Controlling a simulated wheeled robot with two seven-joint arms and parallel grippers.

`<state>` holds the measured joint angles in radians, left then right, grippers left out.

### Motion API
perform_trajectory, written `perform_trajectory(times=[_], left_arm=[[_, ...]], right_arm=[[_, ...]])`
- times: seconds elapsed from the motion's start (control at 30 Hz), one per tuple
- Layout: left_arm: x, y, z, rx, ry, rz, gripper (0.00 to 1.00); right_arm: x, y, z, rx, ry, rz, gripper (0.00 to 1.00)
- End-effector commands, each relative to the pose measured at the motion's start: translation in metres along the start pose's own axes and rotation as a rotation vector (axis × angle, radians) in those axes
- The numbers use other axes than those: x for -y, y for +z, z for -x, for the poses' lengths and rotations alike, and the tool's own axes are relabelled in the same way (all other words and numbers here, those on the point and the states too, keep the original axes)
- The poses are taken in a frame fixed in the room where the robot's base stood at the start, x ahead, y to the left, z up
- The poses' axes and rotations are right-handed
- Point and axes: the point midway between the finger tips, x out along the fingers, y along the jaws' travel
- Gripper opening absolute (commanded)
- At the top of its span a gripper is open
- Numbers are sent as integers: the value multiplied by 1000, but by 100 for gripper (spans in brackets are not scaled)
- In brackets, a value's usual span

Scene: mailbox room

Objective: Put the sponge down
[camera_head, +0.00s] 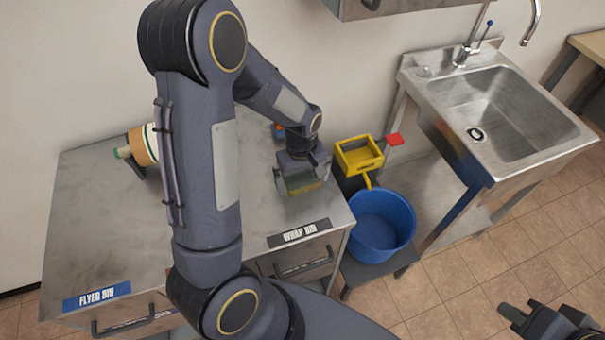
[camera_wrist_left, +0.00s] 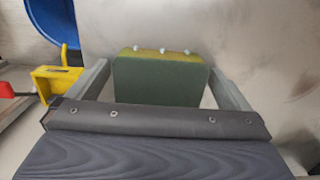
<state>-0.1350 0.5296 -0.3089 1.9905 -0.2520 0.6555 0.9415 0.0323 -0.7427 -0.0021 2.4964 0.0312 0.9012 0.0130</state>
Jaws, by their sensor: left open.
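The sponge (camera_head: 303,187), green with a yellow layer, is at the right part of the steel cabinet top, near its front edge. In the left wrist view the sponge (camera_wrist_left: 160,80) sits between the two fingers, with small gaps at its sides. My left gripper (camera_head: 301,178) is open around it, low over the steel top. I cannot tell for sure whether the sponge's underside touches the surface. My right gripper (camera_head: 545,322) is at the bottom right corner, partly cut off, above the floor.
The steel cabinet top (camera_head: 95,220) has drawers labelled flyer bin and wrap bin. A blue bucket (camera_head: 378,228) and a yellow wringer box (camera_head: 360,155) stand right of it. A steel sink (camera_head: 515,115) is further right. A striped roll (camera_head: 143,145) lies at the back left.

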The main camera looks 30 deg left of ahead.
Motion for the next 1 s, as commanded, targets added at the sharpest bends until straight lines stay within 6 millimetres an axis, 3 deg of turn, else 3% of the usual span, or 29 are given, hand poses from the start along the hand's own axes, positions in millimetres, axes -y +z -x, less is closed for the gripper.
perform_trajectory(times=[0.17, 0.6, 0.83, 1.0], left_arm=[[-1, -1, 18, -3, 4, 0, 100], [-1, 0, 106, -3, 4, 0, 100], [3, 2, 126, 2, 16, -10, 100], [22, 22, 147, 13, 125, -103, 100]], right_arm=[[1, -1, 2, 0, 0, 0, 0], [1, -1, 2, 0, 0, 0, 0], [1, -1, 2, 0, 0, 0, 0], [1, -1, 2, 0, 0, 0, 0]])
